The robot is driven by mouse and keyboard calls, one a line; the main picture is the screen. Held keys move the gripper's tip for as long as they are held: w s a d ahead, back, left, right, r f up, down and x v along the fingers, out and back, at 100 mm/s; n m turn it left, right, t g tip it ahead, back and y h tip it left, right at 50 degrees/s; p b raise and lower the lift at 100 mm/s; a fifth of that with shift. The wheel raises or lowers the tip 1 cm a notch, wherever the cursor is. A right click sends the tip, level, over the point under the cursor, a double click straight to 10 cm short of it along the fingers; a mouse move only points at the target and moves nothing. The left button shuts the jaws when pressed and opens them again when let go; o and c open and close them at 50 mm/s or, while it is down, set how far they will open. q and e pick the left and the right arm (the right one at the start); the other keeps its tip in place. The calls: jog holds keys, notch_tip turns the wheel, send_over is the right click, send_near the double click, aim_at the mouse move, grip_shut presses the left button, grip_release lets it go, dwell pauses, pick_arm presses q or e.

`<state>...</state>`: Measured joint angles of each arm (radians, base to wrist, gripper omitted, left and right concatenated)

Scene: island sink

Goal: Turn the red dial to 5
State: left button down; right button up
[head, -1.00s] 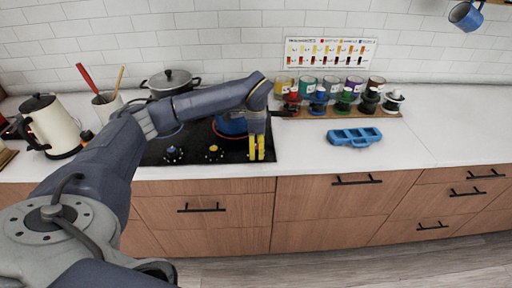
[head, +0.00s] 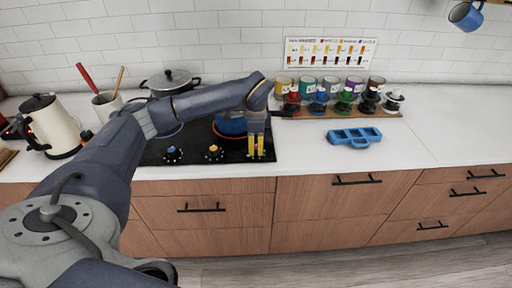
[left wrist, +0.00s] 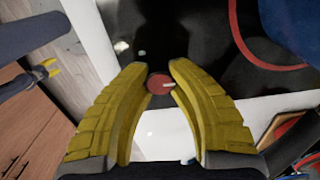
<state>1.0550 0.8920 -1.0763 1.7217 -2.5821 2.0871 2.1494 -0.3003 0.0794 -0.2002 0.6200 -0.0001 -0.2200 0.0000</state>
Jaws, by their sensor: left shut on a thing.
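My left gripper (head: 256,154) is at the front right corner of the black stove top, its yellow fingers pointing down. In the left wrist view the two fingers (left wrist: 160,70) close around the red dial (left wrist: 159,84), which shows between their tips. A pale pointer mark on the dial points right in that view. The head view hides the dial behind the fingers. I cannot read any numbers around it. A dark arm link and small yellow fingertips (left wrist: 44,69) at the left of the wrist view look like my right gripper; its opening is unclear.
A blue tray (head: 354,137) lies to the right. The counter (head: 450,135) farther right is clear.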

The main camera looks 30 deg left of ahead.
pick_arm(q)
jog(key=m, duration=0.9)
jog(key=shift+m, duration=0.3)
jog(key=m, duration=1.9)
jog(key=shift+m, duration=0.4)
jog(key=m, duration=0.5)
jog(key=shift+m, duration=2.3)
